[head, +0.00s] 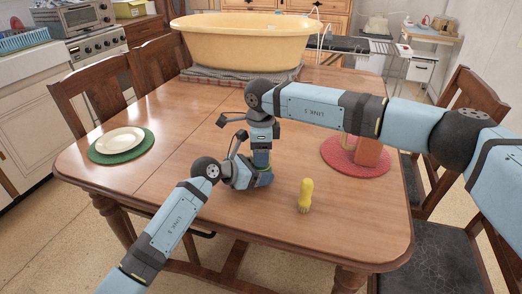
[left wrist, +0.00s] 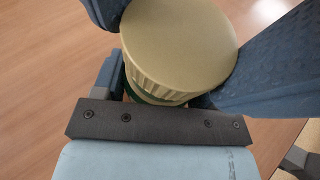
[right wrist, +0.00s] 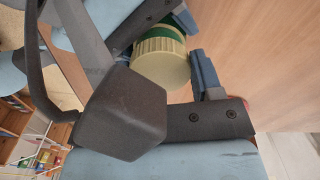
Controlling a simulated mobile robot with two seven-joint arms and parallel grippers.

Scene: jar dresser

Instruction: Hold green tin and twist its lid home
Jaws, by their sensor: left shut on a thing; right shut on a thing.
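The green tin shows as a sliver in the head view (head: 266,178), near the table's middle. Its round cream lid (left wrist: 180,42), ribbed at the side, sits on the green body (left wrist: 150,98) in the left wrist view. My left gripper (head: 243,174) comes in from the left, shut on the tin's body below the lid. My right gripper (head: 261,158) comes down from above, shut on the lid (right wrist: 162,66). The right wrist view shows a blue finger beside the lid; a dark part hides the other side. How tightly the lid is seated I cannot tell.
A small yellow object (head: 305,195) stands near the front edge of the wooden table (head: 190,200). A red mat (head: 340,163) with a pinkish block (head: 368,153) lies right. A plate (head: 120,140) on a green mat is left. A yellow tub (head: 245,45) stands at the back.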

